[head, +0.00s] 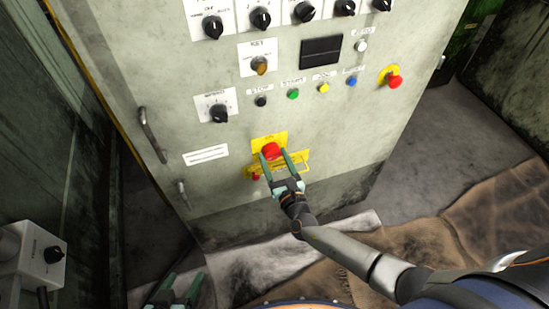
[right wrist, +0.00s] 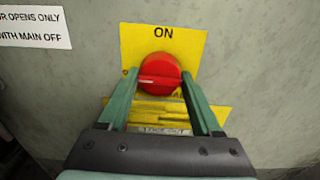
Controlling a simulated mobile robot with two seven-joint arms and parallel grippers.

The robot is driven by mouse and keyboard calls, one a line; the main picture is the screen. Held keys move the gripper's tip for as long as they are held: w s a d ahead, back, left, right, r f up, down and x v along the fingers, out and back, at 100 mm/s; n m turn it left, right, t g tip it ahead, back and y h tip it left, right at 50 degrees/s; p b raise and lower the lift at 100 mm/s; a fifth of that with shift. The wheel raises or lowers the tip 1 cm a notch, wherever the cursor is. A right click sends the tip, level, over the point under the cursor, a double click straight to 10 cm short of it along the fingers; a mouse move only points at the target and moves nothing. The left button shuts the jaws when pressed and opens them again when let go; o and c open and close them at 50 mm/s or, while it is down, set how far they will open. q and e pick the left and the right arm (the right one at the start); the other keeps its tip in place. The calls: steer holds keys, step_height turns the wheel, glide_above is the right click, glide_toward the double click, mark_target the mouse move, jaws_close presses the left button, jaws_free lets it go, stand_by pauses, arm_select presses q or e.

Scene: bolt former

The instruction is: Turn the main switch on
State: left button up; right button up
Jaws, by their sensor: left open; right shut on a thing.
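The main switch is a red round knob (head: 271,150) on a yellow plate low on the grey cabinet front. In the right wrist view the red knob (right wrist: 160,72) sits below the word ON, and its white line lies roughly level, on the knob's left side. My right gripper (head: 273,155) is shut on the knob, with one green finger on each side; the fingers also show in the right wrist view (right wrist: 159,84). The lower part of the plate is partly hidden by the gripper. My left gripper (head: 183,281) is open and empty at the bottom edge.
The cabinet (head: 225,165) carries black selectors, coloured push buttons and a red emergency stop (head: 393,81) above the switch. A door handle (head: 152,135) juts out at left. A grey box with knobs (head: 38,262) stands at lower left. Brown sheeting (head: 430,250) covers the floor.

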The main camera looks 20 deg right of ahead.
steer(key=c, duration=0.6)
steer(key=shift+c, duration=0.2)
